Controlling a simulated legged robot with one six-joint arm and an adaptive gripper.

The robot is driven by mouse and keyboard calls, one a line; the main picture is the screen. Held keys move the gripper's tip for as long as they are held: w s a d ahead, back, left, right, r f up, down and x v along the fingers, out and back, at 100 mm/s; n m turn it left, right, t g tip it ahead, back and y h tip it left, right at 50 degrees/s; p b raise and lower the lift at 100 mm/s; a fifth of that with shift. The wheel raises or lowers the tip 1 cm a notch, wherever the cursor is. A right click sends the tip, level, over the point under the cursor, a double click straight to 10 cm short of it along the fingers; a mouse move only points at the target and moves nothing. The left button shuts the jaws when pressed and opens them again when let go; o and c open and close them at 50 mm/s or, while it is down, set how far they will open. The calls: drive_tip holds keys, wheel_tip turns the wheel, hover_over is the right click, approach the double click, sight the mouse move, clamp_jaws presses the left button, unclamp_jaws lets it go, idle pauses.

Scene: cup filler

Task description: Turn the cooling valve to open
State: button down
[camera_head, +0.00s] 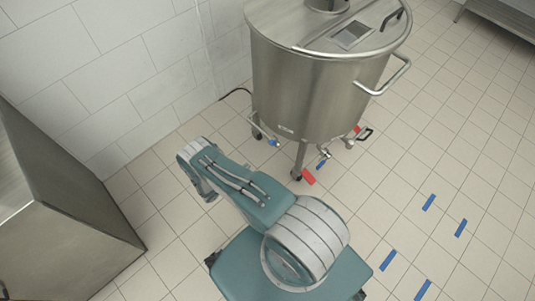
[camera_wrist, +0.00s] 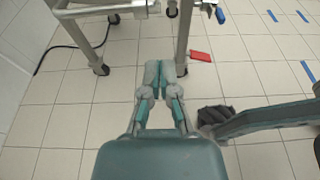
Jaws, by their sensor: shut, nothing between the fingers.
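The steel tank (camera_head: 318,85) stands on wheeled legs. Under its rim of pipework in the head view are two small valves with blue handles, one at the left (camera_head: 272,142) and one at the right front (camera_head: 322,163). I cannot tell which is the cooling valve. A blue handle also shows at the top of the wrist view (camera_wrist: 220,15). My gripper (camera_wrist: 160,72) is shut and empty, low over the floor in front of the tank, apart from both valves. In the head view my arm points left and its fingertips are hidden.
A red tag (camera_head: 308,176) hangs or lies by the front leg; it also shows in the wrist view (camera_wrist: 201,56). A tank leg (camera_wrist: 183,38) stands just beyond my gripper. A steel cabinet (camera_head: 60,225) is at the left. Blue floor marks (camera_head: 388,260) lie on clear tiles at the right.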

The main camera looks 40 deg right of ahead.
sight(275, 143)
drive_tip(key=r+x, duration=0.3)
drive_tip(key=x, duration=1)
drive_tip(key=shift+w+d+f, duration=0.2)
drive_tip(key=shift+d, duration=0.2)
drive_tip(key=shift+r, duration=0.1)
drive_tip(key=shift+d+r+y, duration=0.1)
drive_tip(key=shift+y, duration=0.5)
